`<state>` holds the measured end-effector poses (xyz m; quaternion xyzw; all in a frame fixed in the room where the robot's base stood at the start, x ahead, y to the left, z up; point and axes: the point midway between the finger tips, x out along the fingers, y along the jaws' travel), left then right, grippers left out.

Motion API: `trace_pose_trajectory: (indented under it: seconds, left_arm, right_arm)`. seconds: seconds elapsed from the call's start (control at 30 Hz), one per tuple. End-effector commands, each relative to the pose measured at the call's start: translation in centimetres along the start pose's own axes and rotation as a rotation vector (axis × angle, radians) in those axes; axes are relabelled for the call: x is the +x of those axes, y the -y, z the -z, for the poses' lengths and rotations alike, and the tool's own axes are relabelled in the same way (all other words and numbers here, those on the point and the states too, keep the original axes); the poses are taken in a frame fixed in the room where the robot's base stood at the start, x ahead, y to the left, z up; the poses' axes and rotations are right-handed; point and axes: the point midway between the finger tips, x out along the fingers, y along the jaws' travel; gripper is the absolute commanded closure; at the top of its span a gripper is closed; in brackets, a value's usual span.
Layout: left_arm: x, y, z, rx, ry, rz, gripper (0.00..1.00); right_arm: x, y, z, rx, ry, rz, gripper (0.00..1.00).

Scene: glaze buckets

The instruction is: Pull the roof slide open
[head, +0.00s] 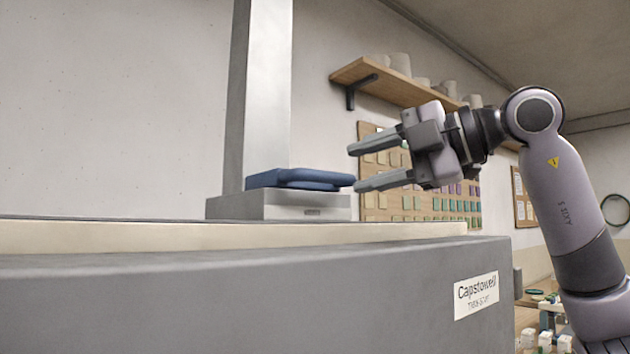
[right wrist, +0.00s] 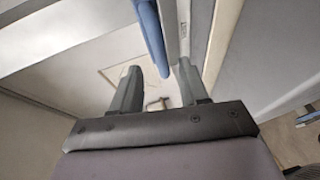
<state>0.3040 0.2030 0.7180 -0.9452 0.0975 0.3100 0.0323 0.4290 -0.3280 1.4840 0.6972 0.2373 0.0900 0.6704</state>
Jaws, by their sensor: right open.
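A dark blue, flat piece with a rounded front edge (head: 300,180), which looks like the roof slide or its handle, lies on a grey block (head: 280,207) at the foot of a tall grey column. Its right end is close to the lower fingertip of my right gripper (head: 355,168), which is open with its fingers pointing left. In the right wrist view a blue edge (right wrist: 151,38) reaches into the gap between the two fingers of that gripper (right wrist: 158,66). I cannot tell whether either finger touches it. My left gripper is not in view.
A large grey housing with a cream top edge (head: 200,238) fills the foreground and carries a "Capstowell" label (head: 476,295). The grey column (head: 263,95) rises behind the blue piece. A wooden shelf with pots (head: 350,72) and a sample board are on the back wall.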

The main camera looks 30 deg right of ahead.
Motion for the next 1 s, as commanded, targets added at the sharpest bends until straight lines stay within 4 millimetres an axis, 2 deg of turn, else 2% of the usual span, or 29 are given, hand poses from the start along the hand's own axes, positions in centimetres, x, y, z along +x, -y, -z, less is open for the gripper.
trace_pose_trajectory:
  seconds: [0.4, 0.53, 0.77, 0.8, 0.93, 1.0]
  left_arm:
    - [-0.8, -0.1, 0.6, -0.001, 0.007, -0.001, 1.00]
    - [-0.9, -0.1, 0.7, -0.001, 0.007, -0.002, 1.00]
    - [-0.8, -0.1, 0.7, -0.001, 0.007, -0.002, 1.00]
    - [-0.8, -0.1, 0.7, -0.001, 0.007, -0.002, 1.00]
    - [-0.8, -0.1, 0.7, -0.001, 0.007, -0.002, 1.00]
    - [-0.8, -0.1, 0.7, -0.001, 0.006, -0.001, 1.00]
  right_arm:
    - [5.9, -0.1, 0.1, -0.001, -0.002, 0.003, 0.56]
    - [6.7, 0.0, 0.1, -0.001, -0.002, 0.003, 0.56]
    - [6.8, 0.1, 0.1, -0.001, -0.001, 0.002, 0.56]
    - [6.8, 0.1, 0.1, -0.001, -0.001, 0.002, 0.59]
    - [6.8, 0.1, 0.1, -0.001, -0.002, 0.002, 1.00]
    - [6.8, 0.1, 0.1, -0.001, -0.002, 0.002, 1.00]
